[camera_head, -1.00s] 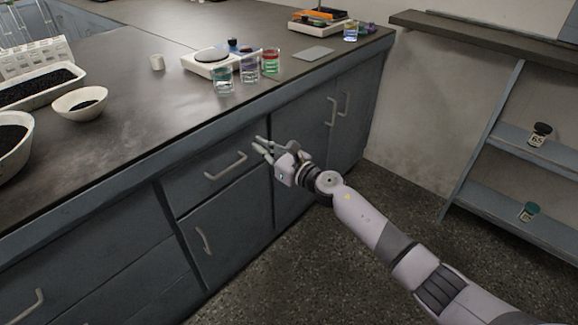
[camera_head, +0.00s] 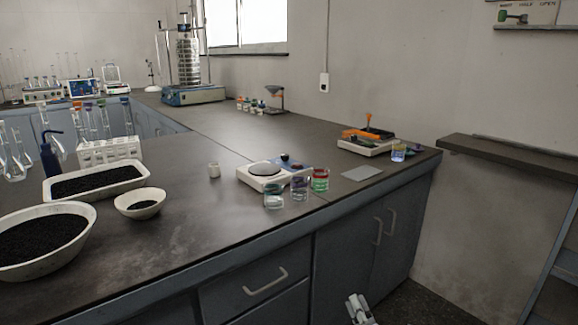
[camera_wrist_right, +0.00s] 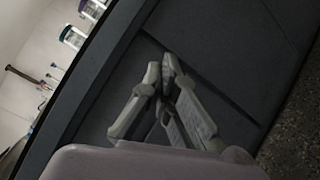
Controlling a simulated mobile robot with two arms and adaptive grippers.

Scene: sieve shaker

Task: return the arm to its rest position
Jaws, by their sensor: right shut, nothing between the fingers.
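My right gripper (camera_head: 358,306) shows at the bottom edge of the head view, in front of the cabinet below the bench top. Only its finger end is in that view; the rest of my right arm is cut off. In the right wrist view the gripper (camera_wrist_right: 167,68) has its fingertips together, with nothing between them. The dark cabinet front (camera_wrist_right: 230,60) lies behind the fingers. My left gripper is in neither view.
A sieve shaker (camera_head: 190,70) stands at the back. A wall shelf (camera_head: 500,155) is at right. Open floor (camera_head: 415,305) shows at lower right.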

